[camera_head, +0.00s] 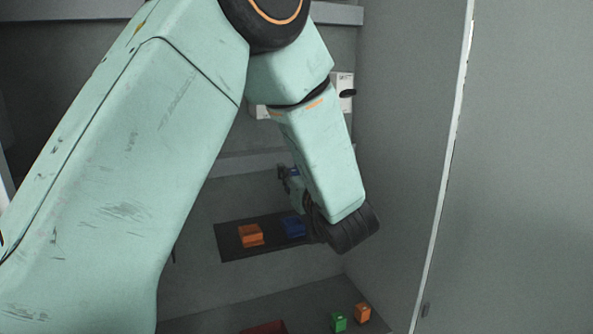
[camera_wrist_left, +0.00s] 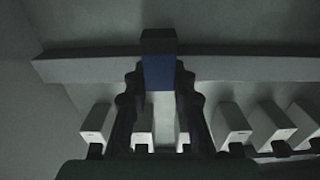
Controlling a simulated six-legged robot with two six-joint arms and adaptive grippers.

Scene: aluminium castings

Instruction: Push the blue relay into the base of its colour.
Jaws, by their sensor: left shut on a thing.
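My left gripper (camera_head: 290,178) hangs in front of the cabinet's back wall, above the dark strip. It is shut on the blue relay (camera_wrist_left: 158,72), which sits between the two fingers in the left wrist view, its far end dark. In the head view only a small bit of the relay (camera_head: 294,171) shows at the fingertips. The blue base (camera_head: 293,226) is on the dark strip (camera_head: 232,249), below the gripper and apart from the relay. My wrist covers the strip's right part. My right gripper is not in view.
An orange base (camera_head: 250,235) sits left of the blue one. A green relay (camera_head: 338,321) and an orange relay (camera_head: 362,312) stand on the lower surface, near a red thing (camera_head: 265,327). The wrist view shows several white blocks (camera_wrist_left: 230,124) and a grey rail (camera_wrist_left: 75,68).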

